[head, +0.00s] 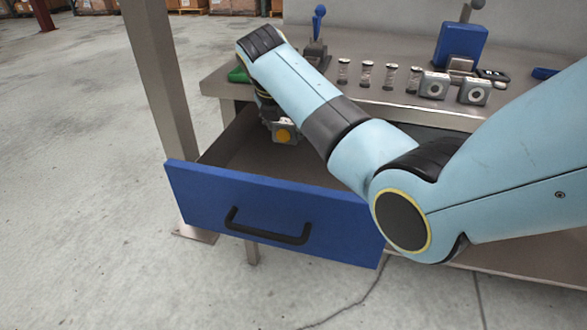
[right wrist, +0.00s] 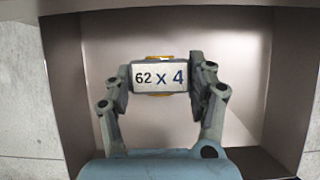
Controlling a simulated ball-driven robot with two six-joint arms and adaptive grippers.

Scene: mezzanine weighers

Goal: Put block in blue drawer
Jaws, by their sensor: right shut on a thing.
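The blue drawer (head: 275,215) is pulled open below the workbench, with a black handle on its front. Its interior (right wrist: 240,75) fills most of the right wrist view. My right gripper (right wrist: 158,78) is shut on the block (right wrist: 160,77), which has a pale face reading "62 x 4" and yellow-orange parts at its edges. In the head view the block (head: 284,134) shows a round orange spot and is inside the drawer's outline, towards the back. I cannot tell whether it touches the drawer floor. My right forearm hides part of the drawer. My left gripper is out of view.
The workbench (head: 385,98) stands behind the drawer, with several small weights or jars, two square dial devices (head: 434,85) and a blue device (head: 461,43) on it. A green item (head: 238,75) is at its left corner. A metal post (head: 160,75) rises at the drawer's left.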

